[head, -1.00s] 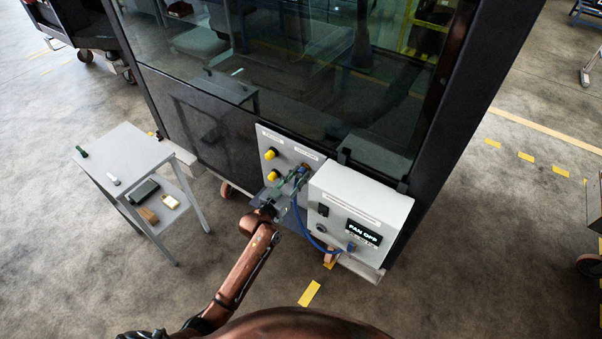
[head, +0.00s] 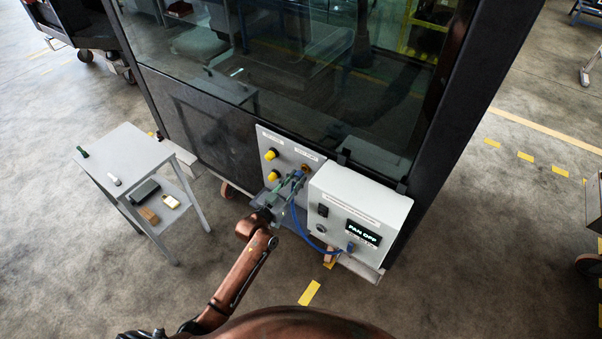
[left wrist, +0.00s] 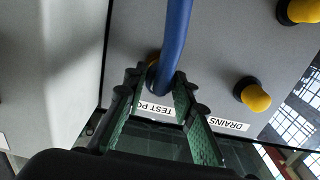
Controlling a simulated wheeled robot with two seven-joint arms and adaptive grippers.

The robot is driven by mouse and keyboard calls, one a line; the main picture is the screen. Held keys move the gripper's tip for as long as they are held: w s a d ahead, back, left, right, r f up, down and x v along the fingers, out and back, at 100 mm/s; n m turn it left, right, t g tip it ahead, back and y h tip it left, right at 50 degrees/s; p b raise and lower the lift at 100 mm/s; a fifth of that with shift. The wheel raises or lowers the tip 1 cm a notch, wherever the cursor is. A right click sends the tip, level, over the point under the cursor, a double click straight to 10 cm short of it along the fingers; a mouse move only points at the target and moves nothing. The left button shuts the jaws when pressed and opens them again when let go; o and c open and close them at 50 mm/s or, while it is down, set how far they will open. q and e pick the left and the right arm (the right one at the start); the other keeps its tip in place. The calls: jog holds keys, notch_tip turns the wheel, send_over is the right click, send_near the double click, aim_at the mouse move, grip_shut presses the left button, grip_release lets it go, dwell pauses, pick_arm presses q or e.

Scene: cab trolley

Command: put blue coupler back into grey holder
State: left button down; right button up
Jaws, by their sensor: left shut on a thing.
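My left gripper (head: 283,190) is in front of the grey panel, just left of the white control box. It is shut on the blue coupler (left wrist: 163,78), which is largely hidden by the fingers in the head view. In the left wrist view the green-padded fingers (left wrist: 158,92) are on either side of the coupler, and its blue hose rises to the top edge. I cannot make out the grey holder clearly. My right gripper is not in view.
The white control box (head: 357,215) reads "FAN OFF". The blue hose (head: 306,232) loops to its lower front. Two yellow knobs (head: 271,154) stand on the panel left of the port. A grey side table (head: 135,148) with small items stands at left. Floor in front is clear.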

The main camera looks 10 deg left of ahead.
aim_at(294, 181)
pick_arm(q)
jog(key=shift+p+v, duration=0.3)
jog(key=shift+v, duration=0.55)
jog(key=shift+p+v, duration=0.4)
jog(key=shift+v, duration=0.8)
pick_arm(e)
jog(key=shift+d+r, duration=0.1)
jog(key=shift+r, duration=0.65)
pick_arm(q)
jog(key=shift+s+f, duration=0.1)
jog(key=shift+s, duration=0.05)
jog(key=s+r+n+y+b, duration=0.1)
jog(key=s+r+n+y, duration=0.1)
jog(key=s, duration=0.9)
jog(key=s+r+n+t+y+b, duration=0.1)
jog(key=s+y, duration=0.3)
jog(key=s, duration=0.8)
jog(key=shift+d+r+n+b, duration=0.2)
jog(key=shift+r+n+b, duration=0.3)
jog(key=shift+r+b, duration=0.2)
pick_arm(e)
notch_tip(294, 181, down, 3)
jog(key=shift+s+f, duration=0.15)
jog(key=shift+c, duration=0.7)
